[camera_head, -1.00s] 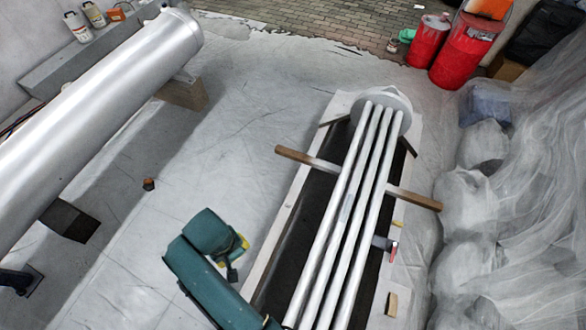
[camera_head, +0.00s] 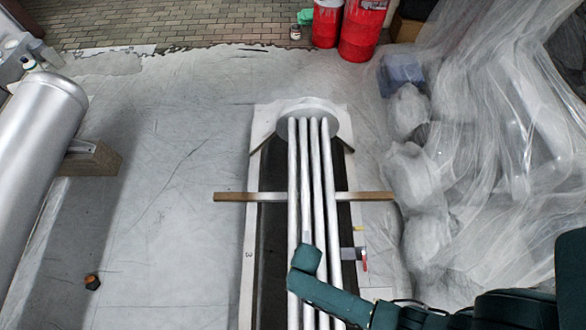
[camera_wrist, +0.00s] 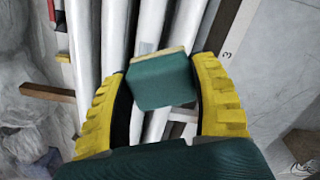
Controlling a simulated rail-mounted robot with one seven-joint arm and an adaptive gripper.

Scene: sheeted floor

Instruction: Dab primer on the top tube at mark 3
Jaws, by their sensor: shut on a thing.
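Several pale metal tubes (camera_head: 293,170) lie side by side, running from a round end plate (camera_head: 310,108) toward me. Which one is the top tube I cannot tell. A mark "3" (camera_head: 249,254) is on the white board left of the tubes; it also shows in the wrist view (camera_wrist: 228,55). In the wrist view, the yellow fingers of my gripper (camera_wrist: 162,70) are shut around a green block (camera_wrist: 160,90) with a pale tan edge. The block is over the tubes; contact is unclear. In the head view, my green arm hides the fingers and part of the tubes.
A wooden bar (camera_head: 236,196) crosses under the tubes. A red-handled fitting (camera_head: 362,258) is to their right. Sheeted bundles (camera_head: 412,175) fill the right side; red drums (camera_head: 362,30) stand behind. A large silver cylinder (camera_head: 38,140) is at left. The floor between is mostly clear.

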